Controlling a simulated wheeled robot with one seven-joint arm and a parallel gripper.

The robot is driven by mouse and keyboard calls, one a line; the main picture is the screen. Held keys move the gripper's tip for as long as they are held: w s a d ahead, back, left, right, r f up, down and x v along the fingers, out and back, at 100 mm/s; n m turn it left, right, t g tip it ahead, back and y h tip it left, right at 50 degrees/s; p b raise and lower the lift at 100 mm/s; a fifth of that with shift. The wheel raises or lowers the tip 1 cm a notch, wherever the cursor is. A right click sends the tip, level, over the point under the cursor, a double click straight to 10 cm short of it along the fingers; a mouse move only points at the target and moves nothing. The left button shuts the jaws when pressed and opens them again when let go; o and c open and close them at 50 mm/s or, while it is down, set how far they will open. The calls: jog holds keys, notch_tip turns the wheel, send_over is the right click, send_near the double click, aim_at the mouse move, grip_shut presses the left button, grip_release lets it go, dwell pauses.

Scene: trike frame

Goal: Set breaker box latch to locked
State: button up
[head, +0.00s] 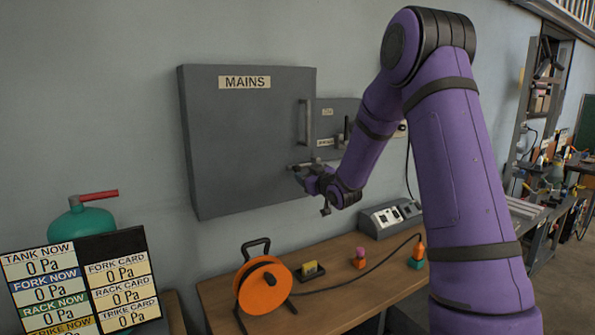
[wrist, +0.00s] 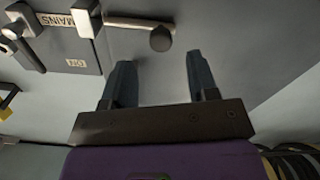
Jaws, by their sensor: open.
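The breaker box (head: 240,140) is a large grey wall cabinet with a MAINS label and a shut door. Its door handle (head: 305,122) is a vertical bar at the right edge. The latch (head: 303,163) is a short light bar below the handle, partly hidden by my gripper. In the wrist view the latch (wrist: 135,25) lies roughly sideways, with a dark round knob at one end. My gripper (head: 300,173) is at the box's lower right front. In the wrist view my gripper (wrist: 158,62) is open and empty, the knob beyond and between its fingertips.
A smaller grey switch box (head: 335,130) with levers is on the wall right of the breaker box. Below, the workbench (head: 225,290) holds an orange cable reel (head: 263,287) and a grey socket box (head: 390,217). A pressure display (head: 80,285) stands at lower left.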

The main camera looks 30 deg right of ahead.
aim_at(299, 170)
jog(key=shift+w+a, duration=0.15)
jog(key=shift+w, duration=3)
